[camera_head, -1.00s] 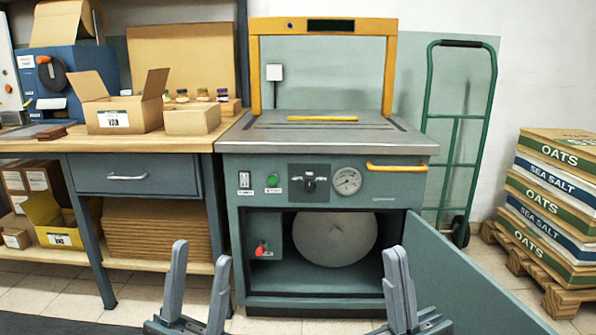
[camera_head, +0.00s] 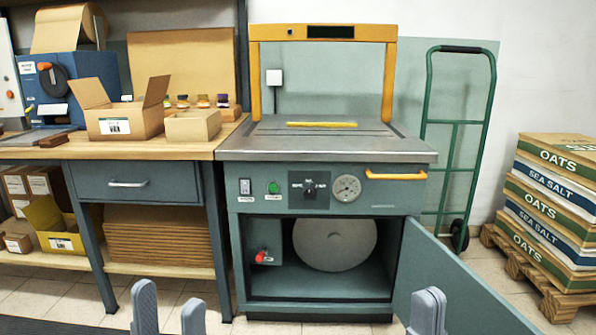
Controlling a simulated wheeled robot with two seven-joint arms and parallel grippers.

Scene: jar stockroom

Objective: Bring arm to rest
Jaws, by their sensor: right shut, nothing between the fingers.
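My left gripper (camera_head: 169,312) shows at the bottom edge, left of centre. Its two grey fingers stand upright and apart, with nothing visible between them. My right gripper (camera_head: 427,312) shows at the bottom edge, right of centre, in front of the open cabinet door. Its fingers are together and hold nothing. Only the upper parts of the fingers show; the rest of both grippers and the arms are below the picture.
A grey-green machine (camera_head: 330,150) stands ahead, its lower door (camera_head: 455,285) swung open to the right. A workbench (camera_head: 150,150) with an open carton (camera_head: 115,122) stands left. A green hand truck (camera_head: 456,130) and stacked sacks (camera_head: 560,185) are on the right.

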